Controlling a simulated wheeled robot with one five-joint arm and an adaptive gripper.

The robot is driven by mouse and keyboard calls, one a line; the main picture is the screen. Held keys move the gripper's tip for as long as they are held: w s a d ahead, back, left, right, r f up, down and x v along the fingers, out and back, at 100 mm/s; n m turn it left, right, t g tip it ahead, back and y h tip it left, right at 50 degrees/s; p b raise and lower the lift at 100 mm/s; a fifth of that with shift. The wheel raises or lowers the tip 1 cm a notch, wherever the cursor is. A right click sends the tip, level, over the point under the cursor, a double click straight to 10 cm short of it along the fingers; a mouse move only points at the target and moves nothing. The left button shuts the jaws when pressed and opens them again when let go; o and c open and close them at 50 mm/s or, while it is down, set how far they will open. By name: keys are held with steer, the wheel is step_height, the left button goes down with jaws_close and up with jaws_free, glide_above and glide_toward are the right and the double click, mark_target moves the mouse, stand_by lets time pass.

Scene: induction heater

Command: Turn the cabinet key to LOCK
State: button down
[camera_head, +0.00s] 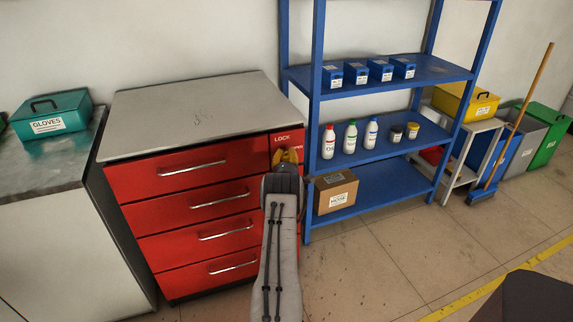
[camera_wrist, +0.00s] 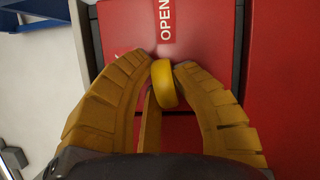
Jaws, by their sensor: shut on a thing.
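The red cabinet (camera_head: 190,180) stands left of centre with its key panel at the upper right of its front. A LOCK label (camera_head: 283,138) shows at the top of that panel, and a partly hidden label is at its right. The yellow key (camera_wrist: 164,86) is between my fingertips in the wrist view, its rounded head nearly edge-on. An OPEN label (camera_wrist: 167,20) is just above it, and a scrap of white lettering is at its left. My gripper (camera_head: 286,156), with yellow fingers, is shut on the key. The keyhole is hidden.
A blue shelf (camera_head: 365,183) with bottles, jars and boxes stands close to the cabinet's right. A teal GLOVES box (camera_head: 50,113) is on the counter at left. Bins and a broom (camera_head: 521,115) are at far right. The floor in front of the shelf is clear.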

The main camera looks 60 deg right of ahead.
steer(key=shift+w+n+h+b, duration=0.1)
steer(key=shift+n+h+b, duration=0.3)
steer(key=shift+b, duration=1.8)
steer(key=n+b, duration=0.1)
steer(key=b, duration=0.5)
steer(key=shift+w+b, duration=0.1)
steer(key=shift+b, duration=0.25)
steer(key=shift+a+r+b, duration=0.1)
steer(key=shift+r+b, duration=0.05)
steer(key=shift+b, duration=1)
steer(key=c, duration=1.3)
jaws_free()
steer(key=shift+w+a, duration=0.1)
steer(key=shift+w, duration=0.05)
steer(key=shift+o, duration=1.4)
steer(key=shift+s+f, duration=0.2)
steer(key=shift+s, duration=0.05)
